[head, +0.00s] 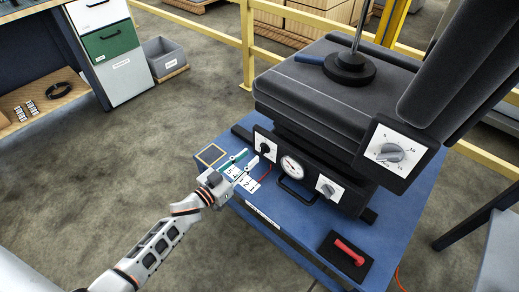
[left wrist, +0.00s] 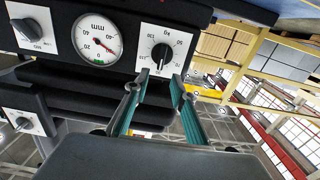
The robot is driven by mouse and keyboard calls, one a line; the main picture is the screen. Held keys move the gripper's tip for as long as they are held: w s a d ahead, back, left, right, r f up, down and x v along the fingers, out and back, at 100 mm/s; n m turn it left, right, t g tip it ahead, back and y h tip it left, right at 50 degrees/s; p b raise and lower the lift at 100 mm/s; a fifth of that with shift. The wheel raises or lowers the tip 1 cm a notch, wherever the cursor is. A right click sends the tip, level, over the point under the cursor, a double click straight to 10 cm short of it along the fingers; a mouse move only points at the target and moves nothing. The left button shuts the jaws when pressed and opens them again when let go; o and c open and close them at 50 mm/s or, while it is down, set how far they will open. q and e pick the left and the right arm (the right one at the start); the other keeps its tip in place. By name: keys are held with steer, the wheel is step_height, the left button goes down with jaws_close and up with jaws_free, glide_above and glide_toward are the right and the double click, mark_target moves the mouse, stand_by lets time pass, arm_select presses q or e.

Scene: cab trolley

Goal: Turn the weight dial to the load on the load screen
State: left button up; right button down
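The weight dial is a black knob on a white kg scale; it shows in the left wrist view (left wrist: 162,53) and at the left end of the seat base's front panel in the head view (head: 265,149). Its pale pointer mark is too small to read surely. My left gripper (head: 243,163) is in front of the dial. In the left wrist view its teal fingers (left wrist: 160,84) are apart, with the knob beyond their tips and nothing between them. I cannot make out contact. I cannot make out a load screen. My right gripper is out of view.
A round mm gauge (left wrist: 97,38) and a grey knob (head: 326,188) share the panel. A larger dial (head: 390,152) is on the seat's side. A yellow rail (head: 247,45) stands behind.

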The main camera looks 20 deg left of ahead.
mark_target(261, 148)
arm_select(q)
steer(key=x, duration=0.2)
steer(key=b+x, duration=0.1)
steer(key=shift+w+d+f, duration=0.2)
steer(key=shift+w+f, duration=0.05)
steer(key=shift+w, duration=0.1)
steer(key=shift+x, duration=0.8)
steer(key=shift+r, duration=0.2)
jaws_close()
